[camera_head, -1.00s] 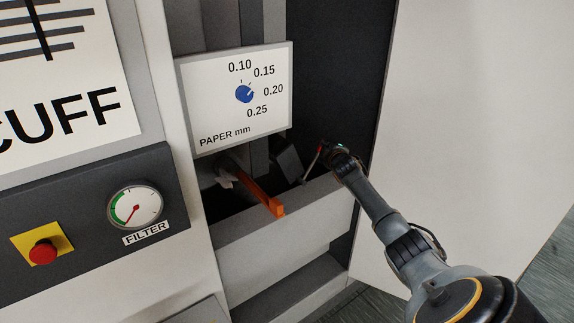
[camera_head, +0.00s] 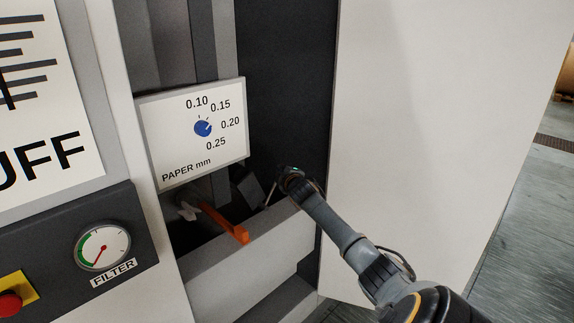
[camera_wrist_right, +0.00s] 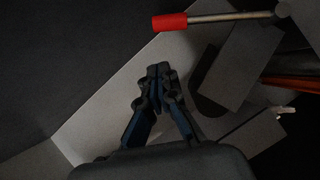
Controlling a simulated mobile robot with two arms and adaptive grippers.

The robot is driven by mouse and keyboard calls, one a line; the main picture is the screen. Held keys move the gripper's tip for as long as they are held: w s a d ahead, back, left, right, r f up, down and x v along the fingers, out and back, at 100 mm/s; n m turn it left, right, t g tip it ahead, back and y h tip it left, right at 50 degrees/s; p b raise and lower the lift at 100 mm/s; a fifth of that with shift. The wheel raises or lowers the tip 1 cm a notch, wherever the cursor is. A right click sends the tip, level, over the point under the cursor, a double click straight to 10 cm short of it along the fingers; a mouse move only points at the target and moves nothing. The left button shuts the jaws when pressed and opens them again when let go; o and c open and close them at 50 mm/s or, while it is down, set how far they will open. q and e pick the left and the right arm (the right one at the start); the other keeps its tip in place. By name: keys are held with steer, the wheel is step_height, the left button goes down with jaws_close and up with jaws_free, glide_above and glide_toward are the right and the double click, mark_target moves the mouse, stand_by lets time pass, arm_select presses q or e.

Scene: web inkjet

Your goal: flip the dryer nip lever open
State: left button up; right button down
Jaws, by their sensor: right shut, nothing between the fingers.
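A lever with a red grip (camera_wrist_right: 171,22) and a thin metal rod (camera_wrist_right: 230,16) lies across the top of the right wrist view. In the head view its rod (camera_head: 270,192) shows as a thin slanted line beside a dark block, with the red grip hidden at my gripper. My right gripper (camera_head: 290,177) is in the recess at the rod's upper end. In the right wrist view its fingers (camera_wrist_right: 160,72) are together and empty, apart from the red grip. My left gripper is not in view.
An orange bar (camera_head: 225,222) sticks out left of my right gripper. A paper-thickness panel (camera_head: 195,135) with a blue knob (camera_head: 203,128) is above it. A light ledge (camera_head: 245,245) runs below, and a large pale panel (camera_head: 420,120) stands at the right.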

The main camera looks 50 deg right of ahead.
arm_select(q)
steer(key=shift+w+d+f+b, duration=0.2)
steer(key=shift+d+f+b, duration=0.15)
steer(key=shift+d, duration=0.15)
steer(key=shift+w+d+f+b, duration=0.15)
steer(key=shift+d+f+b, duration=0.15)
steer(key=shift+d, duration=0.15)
arm_select(e)
steer(key=v, duration=0.6)
steer(key=shift+s+d, duration=0.3)
steer(key=shift+s, duration=0.1)
steer(key=shift+a+r, duration=0.1)
steer(key=shift+r, duration=0.1)
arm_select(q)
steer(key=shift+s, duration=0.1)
arm_select(e)
steer(key=shift+f, duration=0.15)
